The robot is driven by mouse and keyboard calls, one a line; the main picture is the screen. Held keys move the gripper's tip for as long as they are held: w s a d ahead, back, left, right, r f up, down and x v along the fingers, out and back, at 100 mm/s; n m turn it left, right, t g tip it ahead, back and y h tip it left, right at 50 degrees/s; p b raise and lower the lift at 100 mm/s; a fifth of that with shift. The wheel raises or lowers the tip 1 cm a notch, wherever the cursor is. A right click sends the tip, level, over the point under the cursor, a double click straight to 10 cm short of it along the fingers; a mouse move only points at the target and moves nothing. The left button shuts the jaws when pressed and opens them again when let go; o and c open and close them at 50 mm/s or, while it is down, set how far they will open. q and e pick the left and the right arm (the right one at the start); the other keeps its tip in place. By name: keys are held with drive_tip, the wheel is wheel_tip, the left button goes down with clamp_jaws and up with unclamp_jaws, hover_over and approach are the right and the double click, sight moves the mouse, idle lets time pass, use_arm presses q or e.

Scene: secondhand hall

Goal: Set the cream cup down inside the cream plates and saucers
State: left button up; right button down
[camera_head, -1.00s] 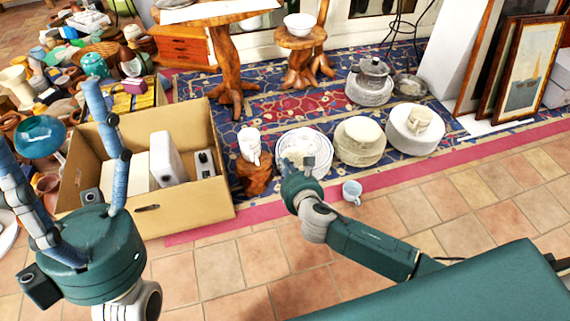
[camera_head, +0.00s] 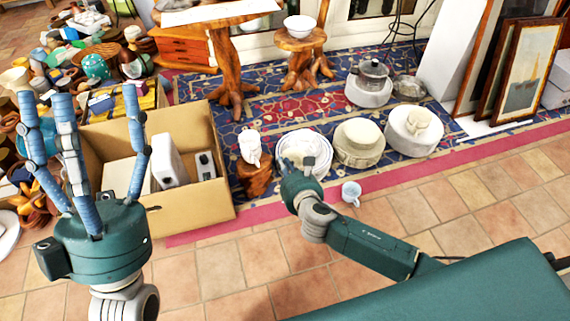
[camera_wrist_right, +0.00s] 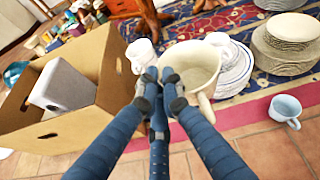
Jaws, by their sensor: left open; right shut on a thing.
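The cream cup (camera_wrist_right: 197,64) is held in my right gripper (camera_wrist_right: 160,86), whose blue fingers are shut at the cup's near left side. In the head view the right gripper (camera_head: 302,178) is in front of the white, blue-rimmed plates (camera_head: 318,142) and mostly hides the cup. The stack of cream plates and saucers (camera_head: 360,145) stands on the rug just right of these plates; it also shows in the wrist view (camera_wrist_right: 284,50), right of the cup and apart from it. My left gripper (camera_head: 85,112) is open and empty, fingers pointing up, in front of the cardboard box.
The open cardboard box (camera_head: 195,205) stands left, with a white jug (camera_head: 250,147) on a wood stump beside it. A pale blue mug (camera_head: 351,192) is on the tiles.

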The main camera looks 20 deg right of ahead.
use_arm(q)
drive_tip(key=w+f+g+y+p, duration=0.2)
drive_tip(key=w+f+g, duration=0.3)
drive_tip(key=f, duration=0.3)
drive_tip(key=w+f+g+y+p, duration=0.1)
drive_tip(key=w+f+g+p, duration=0.1)
drive_tip(key=w+f+g, duration=0.3)
drive_tip(key=shift+w+d+f+y, duration=0.15)
drive_tip(key=shift+d+f+y, duration=0.2)
drive_tip(key=shift+f, duration=1.95)
idle(0.3)
